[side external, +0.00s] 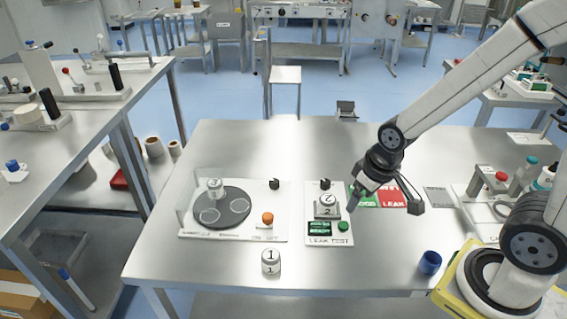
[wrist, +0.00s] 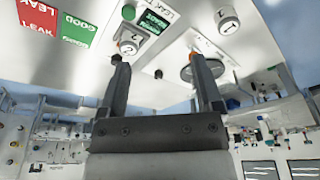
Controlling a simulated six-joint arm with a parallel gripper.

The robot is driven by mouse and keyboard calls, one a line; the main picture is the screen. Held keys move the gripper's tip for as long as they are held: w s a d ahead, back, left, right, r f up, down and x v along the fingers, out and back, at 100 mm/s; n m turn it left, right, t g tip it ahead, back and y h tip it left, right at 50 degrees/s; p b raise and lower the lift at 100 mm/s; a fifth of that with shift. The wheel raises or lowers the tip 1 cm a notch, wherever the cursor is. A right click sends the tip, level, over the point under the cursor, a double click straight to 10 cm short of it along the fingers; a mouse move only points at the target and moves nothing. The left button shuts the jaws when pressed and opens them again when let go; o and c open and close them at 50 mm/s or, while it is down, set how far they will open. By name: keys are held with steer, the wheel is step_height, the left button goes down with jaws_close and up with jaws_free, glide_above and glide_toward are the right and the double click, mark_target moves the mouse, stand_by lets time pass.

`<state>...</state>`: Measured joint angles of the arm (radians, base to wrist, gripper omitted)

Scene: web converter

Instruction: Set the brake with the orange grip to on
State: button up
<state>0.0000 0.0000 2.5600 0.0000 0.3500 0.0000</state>
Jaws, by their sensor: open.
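The orange grip (side external: 267,218) of the brake stands at the right front of the white turntable base (side external: 215,236), above small ON and OFF lettering. I cannot tell which mark it points at. My gripper (side external: 354,204) hangs above the table, right of the leak test unit and apart from the orange grip. In the wrist view its two fingers (wrist: 156,58) are spread, with nothing between them.
A leak test unit (side external: 315,240) with a jar marked 2 (side external: 327,205) and a green button (side external: 343,226) stands between my gripper and the brake. A jar marked 1 (side external: 271,262) stands in front of the turntable. A clear guard (side external: 186,205) rises at its left. A blue cup (side external: 429,263) is at right.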

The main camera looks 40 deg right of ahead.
steer(key=shift+w, duration=0.1)
steer(key=shift+c, duration=0.2)
steer(key=g, duration=0.3)
glide_above(267, 215)
step_height(267, 215, down, 9)
steer(key=shift+r, duration=0.1)
steer(key=shift+f, duration=3.9)
jaws_close()
steer(key=shift+r, duration=0.1)
